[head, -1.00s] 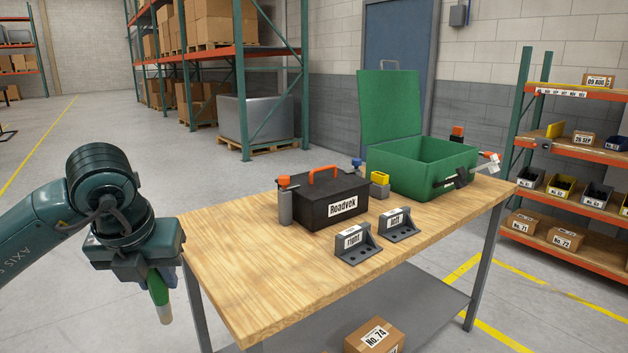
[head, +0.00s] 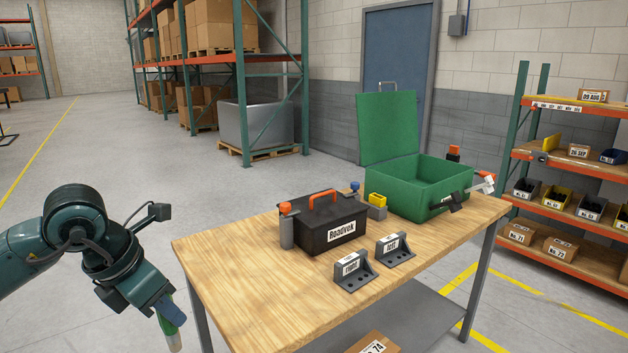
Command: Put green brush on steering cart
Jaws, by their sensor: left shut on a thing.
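The green brush (head: 169,336) is held in my left gripper (head: 165,312) at the lower left of the head view. The gripper is shut on it, and the brush points downward with a pale lower end. The brush hangs over the floor, just left of the wooden table's left edge and apart from it. Part of the brush is hidden by the gripper. No cart that I can identify as the steering cart is in view. My right gripper is not in view.
The wooden table (head: 230,282) carries a black Roadvek toolbox (head: 318,232), an open green case (head: 437,184), and grey brackets labelled right (head: 353,275) and left (head: 395,251). The table's left front is bare. Shelving (head: 570,185) stands at the right; open floor lies at the left.

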